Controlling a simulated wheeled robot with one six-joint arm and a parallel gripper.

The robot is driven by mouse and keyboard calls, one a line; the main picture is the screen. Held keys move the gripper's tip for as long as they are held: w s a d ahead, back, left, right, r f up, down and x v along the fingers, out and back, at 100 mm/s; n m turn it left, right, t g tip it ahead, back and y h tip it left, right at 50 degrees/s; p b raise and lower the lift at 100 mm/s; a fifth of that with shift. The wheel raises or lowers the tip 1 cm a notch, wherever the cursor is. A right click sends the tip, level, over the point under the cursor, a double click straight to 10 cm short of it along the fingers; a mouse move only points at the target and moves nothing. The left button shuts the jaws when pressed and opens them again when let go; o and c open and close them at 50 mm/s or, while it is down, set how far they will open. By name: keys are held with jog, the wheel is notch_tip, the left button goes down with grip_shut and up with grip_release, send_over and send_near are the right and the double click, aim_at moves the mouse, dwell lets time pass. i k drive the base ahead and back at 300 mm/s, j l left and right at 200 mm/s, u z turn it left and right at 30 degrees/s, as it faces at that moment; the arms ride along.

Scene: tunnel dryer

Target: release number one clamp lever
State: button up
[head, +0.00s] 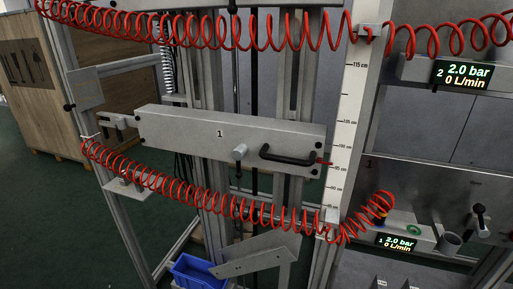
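A grey box-shaped carriage (180,128) marked "1" spans the middle of the frame in the head view. On its front, right of the number, is a short light-grey knob or lever (239,152); I cannot tell whether this is the clamp lever or how it is set. A black bow handle (288,157) sits further right on the same face. A small red pointer (323,162) at its right end meets the upright white centimetre scale (346,130). My gripper is not in view.
Red coiled hoses (200,190) hang below and above the carriage. A panel (440,75) reads "2.0 bar, 0 L/min"; a similar display (396,242) is lower right, near a black-tipped lever (479,218).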

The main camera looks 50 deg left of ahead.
aim_at(238, 153)
jog(key=i+j+u, duration=0.4)
jog(key=u, duration=0.25)
jog(key=k+j+u, duration=0.1)
jog(key=u, duration=1.25)
jog(key=l+u, duration=0.1)
jog(key=u, duration=0.35)
jog(key=l+u, duration=0.1)
jog(key=u, duration=0.75)
jog(key=l+u, duration=0.15)
jog(key=u, duration=0.3)
jog(key=k+u, duration=0.1)
jog(key=u, duration=0.3)
jog(key=k+l+z, duration=0.1)
jog(key=k+z, duration=0.25)
jog(key=k, duration=0.15)
jog(key=k+j+z, duration=0.1)
jog(key=k+z, duration=0.45)
jog(key=z, duration=0.15)
jog(key=k+l+z, duration=0.1)
jog(key=k+z, duration=0.25)
jog(key=i, duration=0.05)
